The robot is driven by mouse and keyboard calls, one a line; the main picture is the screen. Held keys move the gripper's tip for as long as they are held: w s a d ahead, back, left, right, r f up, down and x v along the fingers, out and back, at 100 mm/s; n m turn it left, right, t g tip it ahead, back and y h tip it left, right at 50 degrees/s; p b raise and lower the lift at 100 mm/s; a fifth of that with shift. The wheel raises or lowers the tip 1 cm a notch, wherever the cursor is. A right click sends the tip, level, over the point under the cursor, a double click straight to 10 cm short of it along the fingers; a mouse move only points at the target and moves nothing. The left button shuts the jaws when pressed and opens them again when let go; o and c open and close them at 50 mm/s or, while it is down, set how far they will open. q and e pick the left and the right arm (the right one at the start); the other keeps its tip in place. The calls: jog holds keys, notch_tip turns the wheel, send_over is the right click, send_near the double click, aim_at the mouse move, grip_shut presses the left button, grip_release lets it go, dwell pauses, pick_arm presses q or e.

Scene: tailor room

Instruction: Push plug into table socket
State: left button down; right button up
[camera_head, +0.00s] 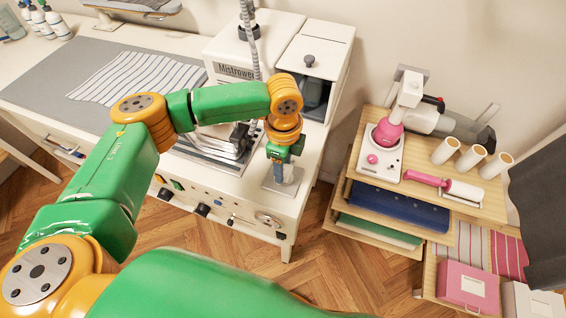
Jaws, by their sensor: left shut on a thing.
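My left arm reaches across the white ironing table (230,190), with its left gripper (284,178) pointing down at the table's front right corner. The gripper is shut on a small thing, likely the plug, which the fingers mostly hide. The fingertips are over a small grey plate (272,184) near the table edge; I cannot tell whether they touch it. On the front panel below are knobs, small fittings and a round metal fitting (268,219). I cannot make out which part is the socket. My right gripper is not in view.
An iron (232,140) stands on the table left of my gripper, near a white steam unit (240,55) with a hose. Striped cloth (135,75) lies on the grey mat (40,92). A wooden cart (348,165) stands at right, with free floor (345,265) before it.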

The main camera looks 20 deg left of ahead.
pick_arm(q)
jog(key=shift+f, duration=0.6)
dwell(0.5)
jog(key=shift+c, duration=1.3)
grip_release()
notch_tip(320, 180, up, 7)
jog(key=shift+r+b, duration=0.1)
jog(key=shift+b, duration=0.4)
